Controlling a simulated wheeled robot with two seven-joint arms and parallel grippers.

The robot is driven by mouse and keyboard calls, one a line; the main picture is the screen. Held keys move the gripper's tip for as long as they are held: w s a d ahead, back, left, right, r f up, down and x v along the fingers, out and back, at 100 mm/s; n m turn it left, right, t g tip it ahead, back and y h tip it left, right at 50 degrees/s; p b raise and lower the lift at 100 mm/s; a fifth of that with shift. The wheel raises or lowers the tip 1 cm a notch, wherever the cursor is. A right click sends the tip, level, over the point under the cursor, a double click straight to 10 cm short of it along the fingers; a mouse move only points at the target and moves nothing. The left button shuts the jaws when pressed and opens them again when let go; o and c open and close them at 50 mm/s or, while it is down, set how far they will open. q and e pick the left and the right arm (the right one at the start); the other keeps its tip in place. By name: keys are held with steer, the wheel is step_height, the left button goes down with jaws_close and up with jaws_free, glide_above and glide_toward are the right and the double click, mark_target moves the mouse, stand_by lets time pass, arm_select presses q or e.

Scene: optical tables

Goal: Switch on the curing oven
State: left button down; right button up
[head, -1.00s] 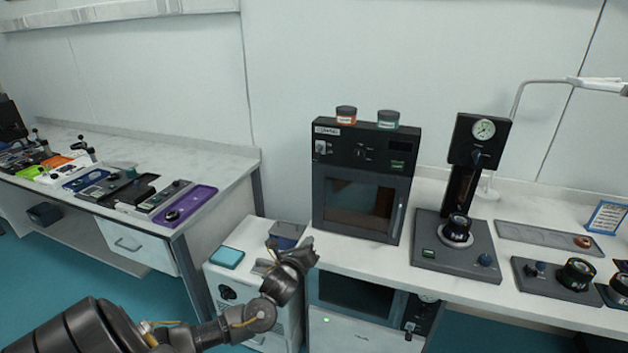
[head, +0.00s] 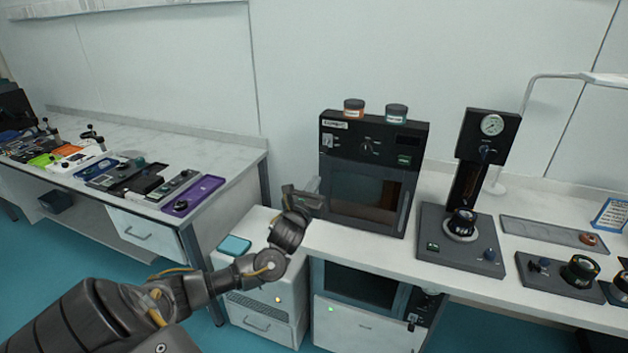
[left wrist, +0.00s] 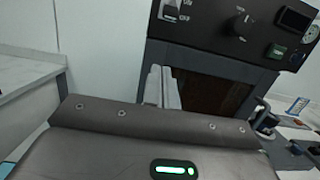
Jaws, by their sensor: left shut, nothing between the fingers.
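The curing oven (head: 338,190) is a dark box with a windowed door on the right-hand table. Its upper panel has a light switch plate (head: 327,141) at the left, a round knob (head: 367,147), a dark display (head: 407,141) and a green-marked part (head: 404,159). My left gripper (head: 305,196) is shut and empty, just left of the oven's front, below the panel. In the left wrist view its fingers (left wrist: 161,87) point toward the oven, with the switch (left wrist: 170,10) above and the knob (left wrist: 241,22) to the upper right. My right gripper is not in view.
Two jars, one orange-labelled (head: 354,108) and one teal (head: 396,113), stand on the oven. A gauge press (head: 460,256) stands to its right. A white cabinet (head: 262,296) with a teal box (head: 234,245) is beneath my left forearm. Another loaded table (head: 226,179) is at left.

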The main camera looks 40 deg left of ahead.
mark_target(324, 149)
arm_select(q)
steer(key=p+x, duration=0.2)
steer(key=x, duration=0.5)
steer(key=shift+w+r, duration=0.15)
steer(key=shift+r, duration=0.05)
steer(key=r+p, duration=0.1)
steer(key=s+r+p, duration=0.1)
steer(key=r, duration=0.1)
steer(key=shift+s+d+p, duration=0.25)
steer(key=shift+s+p, duration=0.1)
steer(key=shift+p, duration=0.05)
